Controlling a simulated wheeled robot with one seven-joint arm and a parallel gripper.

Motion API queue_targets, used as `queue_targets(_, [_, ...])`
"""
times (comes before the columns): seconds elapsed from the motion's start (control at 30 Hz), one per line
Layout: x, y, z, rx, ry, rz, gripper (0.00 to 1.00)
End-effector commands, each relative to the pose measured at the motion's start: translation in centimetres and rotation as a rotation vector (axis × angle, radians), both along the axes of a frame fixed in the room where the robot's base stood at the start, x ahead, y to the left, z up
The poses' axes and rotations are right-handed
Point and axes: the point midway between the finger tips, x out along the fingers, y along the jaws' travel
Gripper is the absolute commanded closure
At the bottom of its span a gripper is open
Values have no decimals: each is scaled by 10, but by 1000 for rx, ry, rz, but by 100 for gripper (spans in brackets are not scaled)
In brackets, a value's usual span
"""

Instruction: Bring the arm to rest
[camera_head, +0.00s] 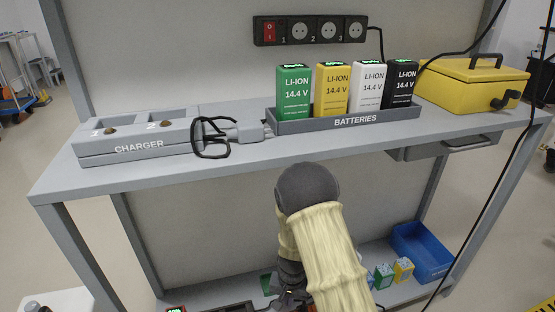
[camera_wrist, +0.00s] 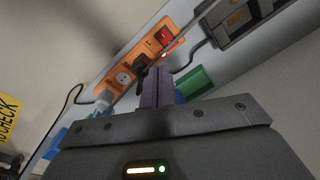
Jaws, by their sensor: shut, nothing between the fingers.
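My arm (camera_head: 325,250) reaches down in front of the workbench, with its padded cream sleeve and dark joint at the bottom centre of the head view. My gripper (camera_wrist: 157,76) shows in the wrist view, its narrow fingers together with nothing between them. The fingers point towards an orange socket strip (camera_wrist: 124,79) with a red switch and plugs in it. I cannot tell whether they touch it. In the head view the gripper is mostly hidden by the arm and the lower picture edge.
The bench top carries a grey charger (camera_head: 140,147), a battery tray (camera_head: 300,126) with several batteries, and a yellow case (camera_head: 470,82). A drawer (camera_head: 445,147) hangs under the right side. Below, a blue bin (camera_head: 420,252) and small boxes stand on the lower shelf. Black cables hang at right.

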Motion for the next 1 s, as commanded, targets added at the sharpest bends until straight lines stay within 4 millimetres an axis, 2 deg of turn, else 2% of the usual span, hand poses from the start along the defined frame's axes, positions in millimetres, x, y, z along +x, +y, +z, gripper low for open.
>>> queue_targets(0.03, [0, -6, 19, 9, -13, 5, 100])
queue_targets(0.2, [-9, -26, 73, 27, -46, 39, 100])
queue_targets(0.5, [-44, -66, 157, 24, -114, 108, 100])
queue_targets(0.7, [-77, -91, 198, 0, -157, 152, 100])
queue_targets(1.0, [-116, -114, 230, -46, -198, 195, 100])
